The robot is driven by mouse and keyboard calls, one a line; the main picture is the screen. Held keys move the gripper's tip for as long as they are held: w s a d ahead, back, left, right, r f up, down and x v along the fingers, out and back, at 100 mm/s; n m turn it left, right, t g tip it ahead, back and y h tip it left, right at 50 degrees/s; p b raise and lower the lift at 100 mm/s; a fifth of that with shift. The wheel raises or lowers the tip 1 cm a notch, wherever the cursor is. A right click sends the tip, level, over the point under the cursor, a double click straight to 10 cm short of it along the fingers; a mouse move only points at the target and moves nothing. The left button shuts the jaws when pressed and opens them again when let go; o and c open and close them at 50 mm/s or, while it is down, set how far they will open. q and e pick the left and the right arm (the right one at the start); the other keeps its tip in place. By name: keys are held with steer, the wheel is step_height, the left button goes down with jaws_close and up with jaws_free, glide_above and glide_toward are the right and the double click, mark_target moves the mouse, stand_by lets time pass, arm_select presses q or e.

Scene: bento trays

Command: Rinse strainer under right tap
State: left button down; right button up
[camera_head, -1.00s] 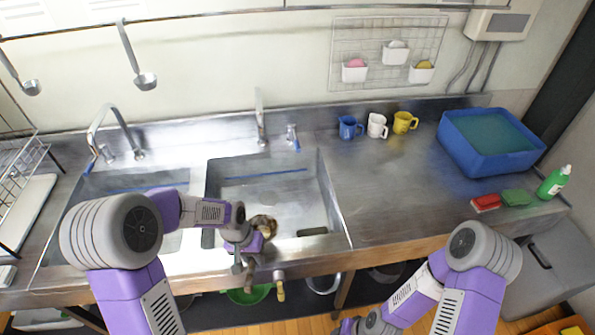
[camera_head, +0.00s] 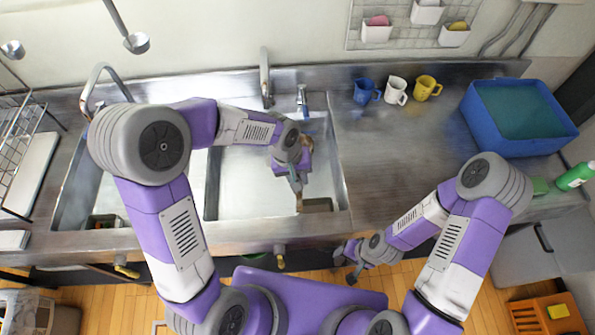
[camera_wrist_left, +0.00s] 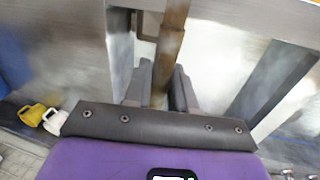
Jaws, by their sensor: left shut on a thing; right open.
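My left gripper (camera_head: 297,182) is over the right sink basin (camera_head: 235,180). In the left wrist view its fingers (camera_wrist_left: 160,85) are closed on a brown handle (camera_wrist_left: 173,45), likely the strainer's. A short brown piece also shows below the gripper in the head view (camera_head: 299,203). The strainer's bowl cannot be made out. The right tap (camera_head: 265,75) stands behind the right basin, with a blue-marked lever (camera_head: 303,100) beside it. Whether water runs is not clear. My right gripper (camera_head: 350,262) is open and empty in front of the counter edge.
The left tap (camera_head: 97,88) is behind the left basin. Blue, white and yellow mugs (camera_head: 366,92) stand right of the basins. A blue tub (camera_head: 520,145) is at the counter's right end. The counter (camera_head: 395,150) between the right basin and tub is clear.

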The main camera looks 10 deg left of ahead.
arm_select(q)
steer(key=w+a+f+p, duration=0.1)
steer(key=w+a+f, duration=0.2)
steer(key=w+a, duration=0.5)
steer(key=shift+w+a, duration=0.4)
steer(key=shift+a, duration=0.95)
arm_select(e)
steer(key=shift+r, duration=0.7)
